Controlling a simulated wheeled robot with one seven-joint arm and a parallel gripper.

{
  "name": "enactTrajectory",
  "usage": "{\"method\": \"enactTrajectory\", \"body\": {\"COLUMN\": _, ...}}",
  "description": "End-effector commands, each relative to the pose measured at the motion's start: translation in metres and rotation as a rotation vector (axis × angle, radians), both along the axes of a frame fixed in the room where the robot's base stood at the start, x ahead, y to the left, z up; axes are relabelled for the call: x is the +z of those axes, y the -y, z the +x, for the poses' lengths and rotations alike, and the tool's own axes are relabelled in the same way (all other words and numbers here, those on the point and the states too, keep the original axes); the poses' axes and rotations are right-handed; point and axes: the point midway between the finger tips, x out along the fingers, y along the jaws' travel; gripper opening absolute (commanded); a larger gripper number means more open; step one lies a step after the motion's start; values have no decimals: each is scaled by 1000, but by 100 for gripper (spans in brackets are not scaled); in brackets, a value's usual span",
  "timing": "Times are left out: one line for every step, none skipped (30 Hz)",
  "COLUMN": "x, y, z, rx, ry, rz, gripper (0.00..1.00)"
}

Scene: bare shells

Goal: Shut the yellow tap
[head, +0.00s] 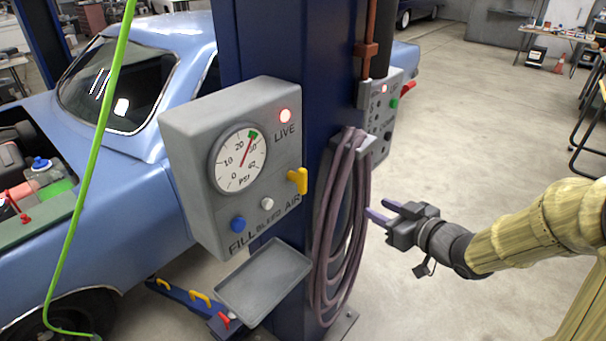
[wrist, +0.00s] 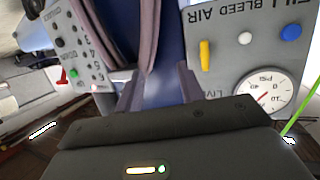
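The yellow tap (head: 298,180) sticks out from the right edge of the grey gauge box (head: 185,150), beside the word AIR. Its handle looks roughly upright. In the wrist view, which is upside down, the yellow tap (wrist: 205,55) stands right of my fingers.
A coiled mauve hose (head: 327,245) hangs on the blue post (head: 260,45) between my gripper and the tap. A second control box (head: 398,90) is behind it. A grey tray (head: 265,285) sits below the gauge box.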

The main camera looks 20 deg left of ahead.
Motion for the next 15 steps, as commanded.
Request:
{"method": "enactTrajectory", "body": {"x": 7, "y": -9, "z": -4, "rx": 72, "ry": 30, "rz": 61, "gripper": 38}}
{"method": "enactTrajectory", "body": {"x": 13, "y": -14, "z": -9, "rx": 114, "ry": 47, "rz": 98, "gripper": 38}}
{"method": "enactTrajectory", "body": {"x": 20, "y": -20, "z": -14, "rx": 165, "ry": 66, "rz": 137, "gripper": 38}}
{"method": "enactTrajectory", "body": {"x": 24, "y": -23, "z": -18, "rx": 199, "ry": 76, "rz": 165, "gripper": 38}}
{"method": "enactTrajectory", "body": {"x": 28, "y": -26, "z": -22, "rx": 226, "ry": 86, "rz": 187, "gripper": 38}}
{"method": "enactTrajectory", "body": {"x": 32, "y": -28, "z": -26, "rx": 257, "ry": 95, "rz": 211, "gripper": 38}}
{"method": "enactTrajectory", "body": {"x": 34, "y": -29, "z": -28, "rx": 273, "ry": 100, "rz": 224, "gripper": 38}}
{"method": "enactTrajectory", "body": {"x": 36, "y": -30, "z": -30, "rx": 286, "ry": 103, "rz": 233, "gripper": 38}}
{"method": "enactTrajectory", "body": {"x": 38, "y": -31, "z": -31, "rx": 296, "ry": 106, "rz": 240, "gripper": 38}}
{"method": "enactTrajectory", "body": {"x": 38, "y": -31, "z": -32, "rx": 299, "ry": 107, "rz": 243, "gripper": 38}}
{"method": "enactTrajectory", "body": {"x": 38, "y": -31, "z": -32, "rx": 301, "ry": 107, "rz": 244, "gripper": 38}}
{"method": "enactTrajectory", "body": {"x": 38, "y": -31, "z": -32, "rx": 301, "ry": 107, "rz": 244, "gripper": 38}}
{"method": "enactTrajectory", "body": {"x": 38, "y": -31, "z": -32, "rx": 300, "ry": 107, "rz": 243, "gripper": 38}}
{"method": "enactTrajectory", "body": {"x": 38, "y": -31, "z": -32, "rx": 300, "ry": 107, "rz": 243, "gripper": 38}}
{"method": "enactTrajectory", "body": {"x": 38, "y": -31, "z": -32, "rx": 299, "ry": 106, "rz": 242, "gripper": 38}}
